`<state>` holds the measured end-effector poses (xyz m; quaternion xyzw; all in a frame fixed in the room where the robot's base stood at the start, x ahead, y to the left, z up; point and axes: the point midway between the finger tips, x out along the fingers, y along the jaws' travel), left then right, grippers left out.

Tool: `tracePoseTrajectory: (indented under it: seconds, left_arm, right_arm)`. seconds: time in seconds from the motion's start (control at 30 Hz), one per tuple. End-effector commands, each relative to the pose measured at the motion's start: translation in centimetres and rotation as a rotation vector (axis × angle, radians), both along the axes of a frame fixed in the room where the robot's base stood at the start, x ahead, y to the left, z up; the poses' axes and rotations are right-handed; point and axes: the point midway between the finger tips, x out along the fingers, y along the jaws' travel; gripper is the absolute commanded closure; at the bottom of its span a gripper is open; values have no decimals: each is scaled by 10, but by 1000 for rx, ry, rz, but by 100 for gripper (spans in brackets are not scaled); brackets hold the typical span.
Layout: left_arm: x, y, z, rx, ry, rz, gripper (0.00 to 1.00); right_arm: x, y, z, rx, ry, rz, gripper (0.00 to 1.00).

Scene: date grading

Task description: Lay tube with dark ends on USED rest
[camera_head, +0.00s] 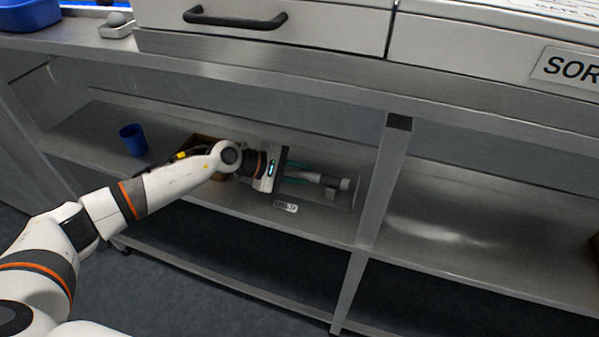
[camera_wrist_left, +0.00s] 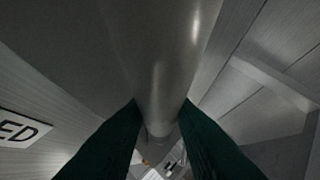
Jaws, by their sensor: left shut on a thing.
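My left gripper (camera_head: 302,172) reaches in from the left over the lower shelf, with its green fingers pointing right. It is shut on a grey tube, whose end (camera_head: 344,184) shows just past the fingers in the head view. In the left wrist view the tube (camera_wrist_left: 165,55) fills the top middle, between the two dark green fingers (camera_wrist_left: 162,125). In the wrist view the label (camera_wrist_left: 20,130) shows the letters "ED". I cannot make out the rest itself. My right gripper is out of view.
The shelf (camera_head: 240,197) lies under the bench, close beneath the drawers. A metal post (camera_head: 383,185) stands right of the tube. A blue cup (camera_head: 133,139) and a brown box (camera_head: 203,140) are on the left. The right shelf (camera_head: 450,225) is largely clear.

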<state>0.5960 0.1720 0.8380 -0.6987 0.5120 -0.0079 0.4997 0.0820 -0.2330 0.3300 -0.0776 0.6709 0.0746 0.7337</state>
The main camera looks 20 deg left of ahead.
Motion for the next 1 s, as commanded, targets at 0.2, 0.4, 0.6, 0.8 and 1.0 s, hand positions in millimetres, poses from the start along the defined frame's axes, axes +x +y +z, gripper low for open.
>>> tracePoseTrajectory:
  seconds: [0.2, 0.4, 0.6, 0.8, 1.0]
  left_arm:
    - [0, 0, 0, -1, -2, 0, 98]
    - [0, 0, -1, 0, -1, 0, 56]
    - [0, 0, -1, -1, -1, 1, 53]
    - [-2, 5, 2, 1, -1, 1, 53]
    - [-19, 31, 18, 3, -2, 3, 53]
  right_arm:
    - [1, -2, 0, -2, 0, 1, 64]
    - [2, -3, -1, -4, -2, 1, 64]
    - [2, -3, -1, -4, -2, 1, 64]
    - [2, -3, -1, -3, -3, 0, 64]
    - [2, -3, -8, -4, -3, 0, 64]
